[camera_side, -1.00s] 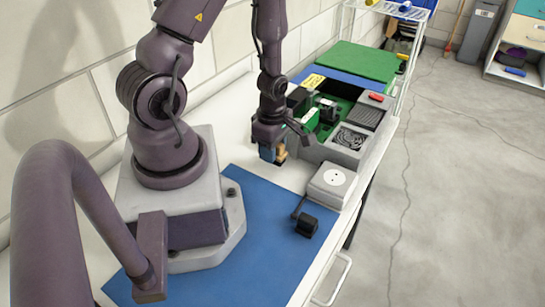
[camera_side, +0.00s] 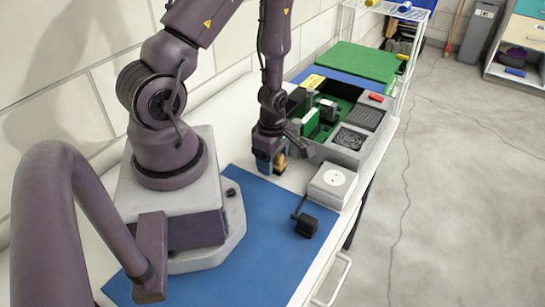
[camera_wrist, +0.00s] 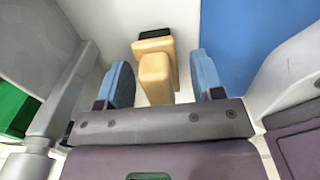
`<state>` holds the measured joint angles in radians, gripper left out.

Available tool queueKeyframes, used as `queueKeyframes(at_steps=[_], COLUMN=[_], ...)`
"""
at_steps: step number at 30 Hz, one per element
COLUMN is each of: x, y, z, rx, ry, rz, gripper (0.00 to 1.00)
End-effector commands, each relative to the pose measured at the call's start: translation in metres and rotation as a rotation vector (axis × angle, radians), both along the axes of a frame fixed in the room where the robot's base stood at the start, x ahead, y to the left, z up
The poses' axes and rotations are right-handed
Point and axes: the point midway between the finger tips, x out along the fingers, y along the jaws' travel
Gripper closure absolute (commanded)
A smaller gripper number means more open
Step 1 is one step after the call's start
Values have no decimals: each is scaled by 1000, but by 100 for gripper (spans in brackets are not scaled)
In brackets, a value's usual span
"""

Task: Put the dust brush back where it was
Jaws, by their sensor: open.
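The dust brush, as far as I can tell, is the small tan wooden piece with a dark end (camera_wrist: 155,70) in the wrist view. It stands between and a little beyond my two blue fingertips, with gaps on both sides. My gripper (camera_wrist: 160,78) is open and low over the bench. The lower part of the brush is hidden in both views.
A grey organiser (camera_side: 345,158) with green-lined compartments stands right behind my gripper. A white box with a round plate (camera_side: 333,182) and a small black device (camera_side: 306,226) lie to the right. The blue mat (camera_side: 250,240) is mostly clear in front.

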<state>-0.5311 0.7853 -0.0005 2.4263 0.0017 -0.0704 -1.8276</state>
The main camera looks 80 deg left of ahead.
Motion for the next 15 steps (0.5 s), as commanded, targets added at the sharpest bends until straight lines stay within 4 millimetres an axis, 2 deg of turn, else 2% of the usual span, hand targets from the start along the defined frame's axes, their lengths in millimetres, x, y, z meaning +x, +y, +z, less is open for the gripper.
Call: queueKeyframes(at_steps=[4, 8, 15], x=[0, 1, 1], y=[0, 1, 1], z=[4, 18, 58], rx=[1, 3, 5], ry=[-1, -3, -6], rz=[-1, 0, -1], gripper=[39, 39, 39])
